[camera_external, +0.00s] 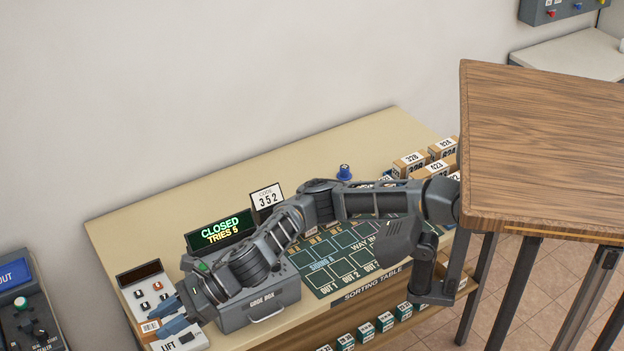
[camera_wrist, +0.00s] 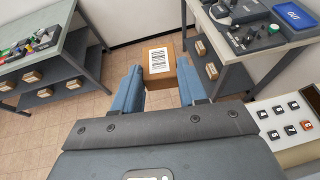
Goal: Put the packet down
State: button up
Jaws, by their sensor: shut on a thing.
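The packet (camera_wrist: 159,60) is a small brown box with a white barcode label. In the wrist view it sits between the two blue fingers of my gripper (camera_wrist: 160,74), which is shut on it. In the external view my gripper (camera_external: 163,317) is at the lower left, over the left end of the sorting table (camera_external: 350,128). The packet (camera_external: 149,326) shows there at the fingertips, in front of the LIFT panel (camera_external: 165,277). The wrist view shows floor beyond the packet. I cannot tell how high it is held.
A grey code box (camera_external: 262,312), lit CLOSED sign (camera_external: 219,230) and code card (camera_external: 268,197) stand on the table. Several numbered boxes (camera_external: 410,165) stand at its right end. A wooden tabletop (camera_external: 545,130) rises at the right. A dark OUT console (camera_external: 25,305) is at the far left.

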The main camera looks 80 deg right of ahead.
jog(key=w+d, duration=0.7)
jog(key=d, duration=0.4)
jog(key=w+d+f+m+t+h, duration=0.1)
jog(key=w+d+f, duration=0.15)
jog(key=d, duration=1.55)
jog(key=w+d+f, duration=0.1)
jog(key=d+f, duration=0.2)
jog(key=d, duration=1.4)
jog(key=s+d+f, duration=0.2)
jog(key=s+d, duration=0.1)
jog(key=d, duration=0.5)
jog(key=s+d+f, duration=0.1)
jog(key=s+d, duration=0.2)
jog(key=d, duration=0.4)
jog(key=s+d+f+m+t+h, duration=0.1)
jog(key=s+d+f, duration=0.3)
jog(key=s+d, duration=0.9)
jog(key=s+d+f+m+h, duration=0.1)
jog(key=s+d+f, duration=0.4)
jog(key=s+d, duration=0.85)
jog(key=x, duration=0.4)
jog(key=f+p+x, duration=0.1)
jog(key=x, duration=0.3)
jog(key=s+a+x, duration=0.1)
jog(key=x, duration=0.3)
jog(key=shift+w+a+f+p, duration=0.2)
jog(key=shift+f+p, duration=0.2)
jog(key=shift+f, duration=2.1)
